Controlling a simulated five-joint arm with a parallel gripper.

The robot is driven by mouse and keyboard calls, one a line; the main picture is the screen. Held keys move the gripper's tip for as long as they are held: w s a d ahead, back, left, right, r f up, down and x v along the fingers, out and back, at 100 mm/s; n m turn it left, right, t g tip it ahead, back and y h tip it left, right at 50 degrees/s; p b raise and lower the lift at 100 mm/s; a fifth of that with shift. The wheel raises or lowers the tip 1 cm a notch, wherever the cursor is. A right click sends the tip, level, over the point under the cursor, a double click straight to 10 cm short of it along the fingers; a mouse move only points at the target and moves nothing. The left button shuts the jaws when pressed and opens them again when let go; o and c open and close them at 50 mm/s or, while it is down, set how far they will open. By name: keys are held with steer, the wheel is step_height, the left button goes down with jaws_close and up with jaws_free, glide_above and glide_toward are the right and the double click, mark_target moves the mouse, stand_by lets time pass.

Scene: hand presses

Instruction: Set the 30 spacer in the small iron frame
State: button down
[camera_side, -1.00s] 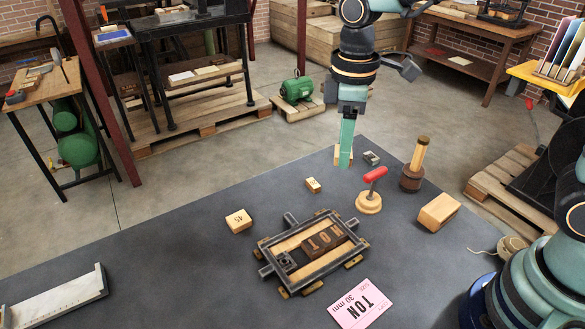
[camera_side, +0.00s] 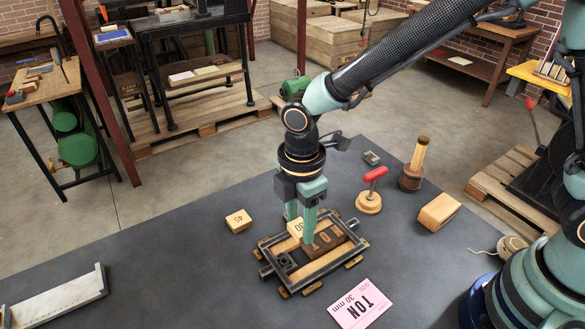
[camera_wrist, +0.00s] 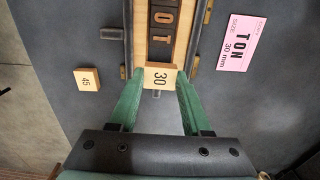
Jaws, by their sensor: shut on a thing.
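My gripper (camera_side: 302,232) is shut on the 30 spacer (camera_side: 295,228), a pale wooden block. In the wrist view the spacer (camera_wrist: 160,77) sits between the green fingertips, its "30" facing the camera. The small iron frame (camera_side: 330,266) lies on the dark table under the gripper. The spacer is over the frame, close to the end of the brown type line (camera_side: 332,236); the wrist view also shows the type (camera_wrist: 161,35) between the frame's rails. I cannot tell whether the spacer touches the frame's bed.
A 45 block (camera_side: 238,221) lies left of the frame. A pink card (camera_side: 361,303) reads TON, 30 mm. A red-handled tool (camera_side: 369,199), a wooden-handled tool (camera_side: 414,168) and a wooden block (camera_side: 438,212) stand to the right. The table's left part is mostly clear.

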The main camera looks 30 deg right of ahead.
mark_target(300, 259)
steer(key=shift+f, duration=3.95)
steer(key=shift+f, duration=0.6)
steer(key=shift+c, duration=1.8)
jaws_free()
steer(key=shift+s, duration=0.1)
step_height(300, 259, up, 13)
steer(key=shift+r, duration=0.1)
steer(key=s+d+r+m+t, duration=0.2)
steer(key=d+r+m, duration=0.4)
steer(key=d+m, duration=0.3)
steer(key=s+d+r+m+t, duration=0.2)
steer(key=d+r+m, duration=0.4)
steer(key=d+m, duration=0.3)
steer(key=shift+s+d+r+t, duration=0.25)
steer(key=shift+d+t, duration=0.55)
steer(key=shift+d, duration=1.05)
steer(key=shift+w+r, duration=0.1)
